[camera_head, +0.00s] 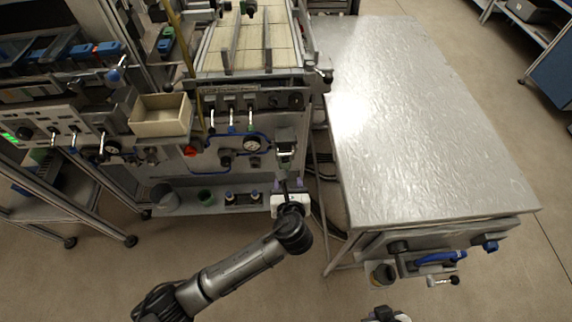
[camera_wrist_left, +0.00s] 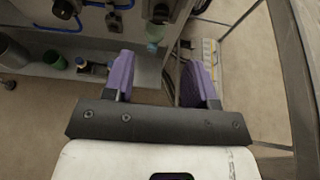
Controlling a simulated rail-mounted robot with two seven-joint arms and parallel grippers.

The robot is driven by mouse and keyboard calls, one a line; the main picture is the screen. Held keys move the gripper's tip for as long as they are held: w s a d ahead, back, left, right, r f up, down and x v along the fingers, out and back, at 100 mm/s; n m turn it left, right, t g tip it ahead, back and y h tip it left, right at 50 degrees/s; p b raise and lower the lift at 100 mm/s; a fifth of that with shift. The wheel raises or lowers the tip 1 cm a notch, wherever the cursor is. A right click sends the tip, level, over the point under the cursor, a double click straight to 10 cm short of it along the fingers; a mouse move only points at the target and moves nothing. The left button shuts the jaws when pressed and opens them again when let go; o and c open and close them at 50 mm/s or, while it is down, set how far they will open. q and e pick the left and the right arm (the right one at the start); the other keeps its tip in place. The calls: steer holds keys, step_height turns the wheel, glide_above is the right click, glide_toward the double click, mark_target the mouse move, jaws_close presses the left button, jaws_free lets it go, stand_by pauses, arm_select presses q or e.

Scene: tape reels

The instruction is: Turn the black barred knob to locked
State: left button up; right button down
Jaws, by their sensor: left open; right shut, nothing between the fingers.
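My left gripper (camera_head: 288,184) is in front of the lower right of the machine's front panel. Its two purple fingers are apart with nothing between them, as the left wrist view also shows (camera_wrist_left: 158,62). A dark fitting (camera_head: 286,146) on the panel is just beyond the fingers; its dark body also shows at the top of the wrist view (camera_wrist_left: 160,10). Round black knobs (camera_head: 295,100) sit higher on the panel. I cannot tell which is the barred knob, or its setting. My right gripper (camera_head: 386,314) shows only partly at the bottom edge, shut.
A metal-topped table (camera_head: 430,120) stands at the right, with a blue handle (camera_head: 440,258) on its front. A low shelf (camera_head: 220,208) under the panel holds a grey bucket (camera_head: 165,197) and a green cup (camera_head: 206,195). A beige bin (camera_head: 160,115) is at upper left. Bare floor lies in front.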

mark_target(286, 162)
arm_select(q)
steer(key=b+x, duration=0.3)
steer(key=x, duration=0.6)
steer(key=shift+s+f+b, duration=0.1)
steer(key=shift+b, duration=0.2)
steer(key=shift+b+x, duration=0.35)
steer(key=shift+x, duration=0.6)
steer(key=shift+c, duration=0.4)
